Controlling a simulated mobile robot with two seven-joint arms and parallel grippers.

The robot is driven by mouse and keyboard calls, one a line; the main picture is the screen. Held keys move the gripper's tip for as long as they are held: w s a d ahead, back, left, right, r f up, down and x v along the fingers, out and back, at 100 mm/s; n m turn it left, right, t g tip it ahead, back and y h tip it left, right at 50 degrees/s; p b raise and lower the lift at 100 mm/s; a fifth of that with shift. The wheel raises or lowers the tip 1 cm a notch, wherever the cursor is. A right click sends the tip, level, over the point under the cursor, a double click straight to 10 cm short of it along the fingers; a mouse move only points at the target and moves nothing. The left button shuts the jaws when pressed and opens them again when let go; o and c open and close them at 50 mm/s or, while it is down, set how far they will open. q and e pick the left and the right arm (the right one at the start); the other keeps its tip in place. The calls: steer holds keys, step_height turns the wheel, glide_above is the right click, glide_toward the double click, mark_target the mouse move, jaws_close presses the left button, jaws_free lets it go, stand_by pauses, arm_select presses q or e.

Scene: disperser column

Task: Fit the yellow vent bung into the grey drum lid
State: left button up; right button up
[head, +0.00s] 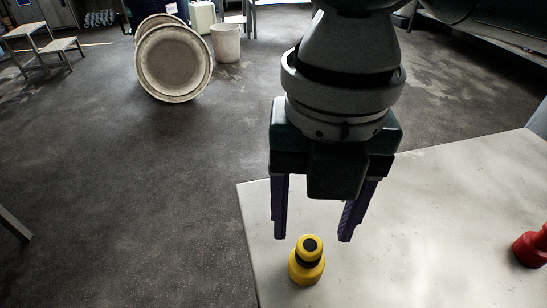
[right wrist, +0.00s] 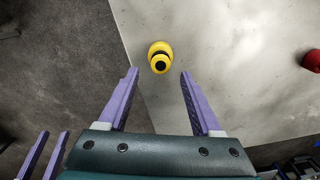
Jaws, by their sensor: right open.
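The yellow vent bung (head: 307,261) stands upright near the left edge of the pale table, with a black band and black centre on top. It also shows in the right wrist view (right wrist: 159,58), just beyond the fingertips. My right gripper (head: 313,238) is open and empty above and slightly behind the bung, its fingers pointing down. The bung lies roughly between the lines of the two fingers (right wrist: 157,74), not held. My left gripper (right wrist: 52,134) shows only in the right wrist view, at lower left, with its fingers apart. I cannot identify the grey drum lid in either view.
A red part (head: 531,247) stands on the pale table (head: 420,230) at the right; it also shows in the right wrist view (right wrist: 312,61). Large round pale objects (head: 174,62) and a bucket (head: 226,43) are on the floor behind. The table between bung and red part is clear.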

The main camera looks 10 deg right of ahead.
mark_target(310, 245)
step_height(310, 245, down, 6)
steer(key=shift+d+r+b, duration=0.1)
steer(key=shift+r+b, duration=0.05)
steer(key=shift+b, duration=0.55)
jaws_close()
